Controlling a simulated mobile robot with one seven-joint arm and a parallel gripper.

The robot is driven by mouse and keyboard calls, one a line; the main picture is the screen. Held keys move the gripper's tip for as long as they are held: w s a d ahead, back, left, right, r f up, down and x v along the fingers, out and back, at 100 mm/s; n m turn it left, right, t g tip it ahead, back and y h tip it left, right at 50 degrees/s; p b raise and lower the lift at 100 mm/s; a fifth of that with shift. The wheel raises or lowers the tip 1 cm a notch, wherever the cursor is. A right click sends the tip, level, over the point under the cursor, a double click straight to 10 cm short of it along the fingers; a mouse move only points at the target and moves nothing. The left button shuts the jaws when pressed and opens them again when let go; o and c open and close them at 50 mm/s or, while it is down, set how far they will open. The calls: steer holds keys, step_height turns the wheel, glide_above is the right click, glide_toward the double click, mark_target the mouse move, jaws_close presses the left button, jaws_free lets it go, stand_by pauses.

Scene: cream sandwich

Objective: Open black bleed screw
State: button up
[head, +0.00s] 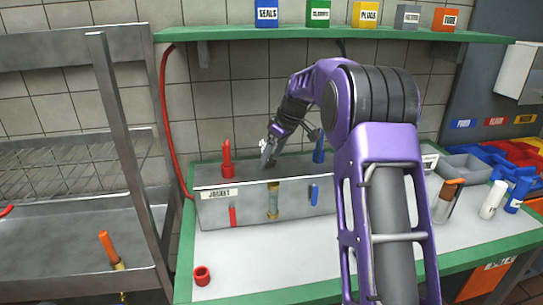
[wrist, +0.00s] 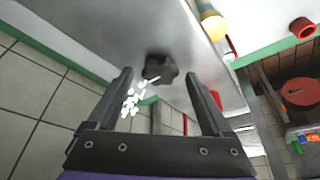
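The black bleed screw (wrist: 158,70) is a dark lobed knob on the grey metal surface of the box labelled "JACKET" in the wrist view. My gripper (wrist: 165,90) is open, and the knob appears between its two fingers, towards their tips. I cannot tell whether either finger touches it. White flecks (wrist: 130,102) show beside the knob, near the left finger. In the head view my gripper (head: 267,150) points down at the top of the jacket box (head: 255,205); the knob cannot be made out there.
A red upright handle (head: 227,158) and a blue one (head: 319,150) stand on the box either side of my gripper. A red ring-shaped cap (head: 202,275) lies on the bench. A green shelf (head: 330,34) with labelled boxes hangs above. The front of the bench is mostly clear.

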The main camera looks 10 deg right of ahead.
steer(key=shift+r, duration=0.1)
steer(key=p+v, duration=0.1)
steer(key=v, duration=1.6)
steer(key=shift+r, duration=0.1)
stand_by(2.9)
